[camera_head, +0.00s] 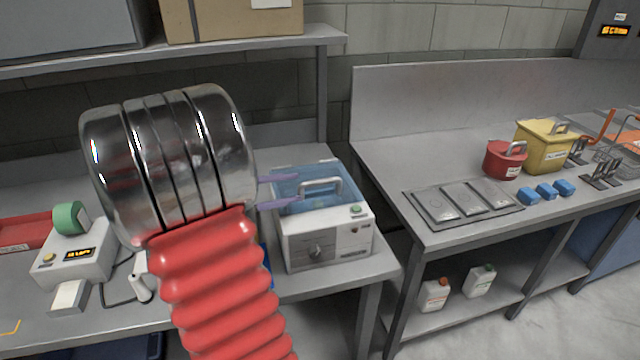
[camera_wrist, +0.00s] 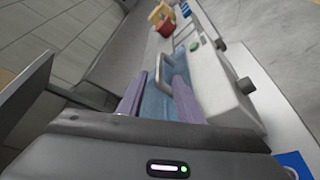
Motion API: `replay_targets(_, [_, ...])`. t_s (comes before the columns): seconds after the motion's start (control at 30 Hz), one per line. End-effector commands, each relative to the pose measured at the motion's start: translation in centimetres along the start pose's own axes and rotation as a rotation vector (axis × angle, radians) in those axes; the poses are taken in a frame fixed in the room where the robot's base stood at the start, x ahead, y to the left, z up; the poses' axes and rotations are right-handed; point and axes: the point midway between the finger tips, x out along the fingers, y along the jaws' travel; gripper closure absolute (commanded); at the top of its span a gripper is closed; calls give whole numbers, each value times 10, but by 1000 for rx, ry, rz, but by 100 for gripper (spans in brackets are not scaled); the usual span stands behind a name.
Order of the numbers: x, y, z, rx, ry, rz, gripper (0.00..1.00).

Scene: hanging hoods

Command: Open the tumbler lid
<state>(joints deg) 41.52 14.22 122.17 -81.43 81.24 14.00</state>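The tumbler (camera_head: 330,247) is a white box with a knob and a green button on its front, on the left bench. Its translucent blue lid (camera_head: 326,206) looks closed and carries a grey handle (camera_head: 322,184). My gripper (camera_head: 298,189) has two purple fingers spread apart at the left side of the handle. In the wrist view, the fingers (camera_wrist: 162,78) point at the handle (camera_wrist: 171,56), with the blue lid (camera_wrist: 155,104) behind them. The fingers do not look closed on the handle. Whether they touch it is hard to tell.
A shelf (camera_head: 327,36) hangs over the bench at the back. A label machine with green tape (camera_head: 70,218) stands left. On the right bench are a hotplate (camera_head: 462,201), a red pot (camera_head: 505,160), a yellow box (camera_head: 545,147) and blue blocks (camera_head: 546,191).

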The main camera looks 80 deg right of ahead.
Motion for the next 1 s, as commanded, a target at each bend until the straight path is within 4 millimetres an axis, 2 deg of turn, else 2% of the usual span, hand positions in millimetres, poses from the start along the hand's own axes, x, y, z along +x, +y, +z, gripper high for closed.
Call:
replay_targets(0.1, [18, -1, 1, 0, -3, -2, 68])
replay_targets(0.6, [85, -1, 0, 0, -2, -2, 68])
replay_targets(0.77, [95, 0, 0, 0, 0, -1, 68])
replay_targets(1.0, [96, 0, 0, 0, 1, 0, 68])
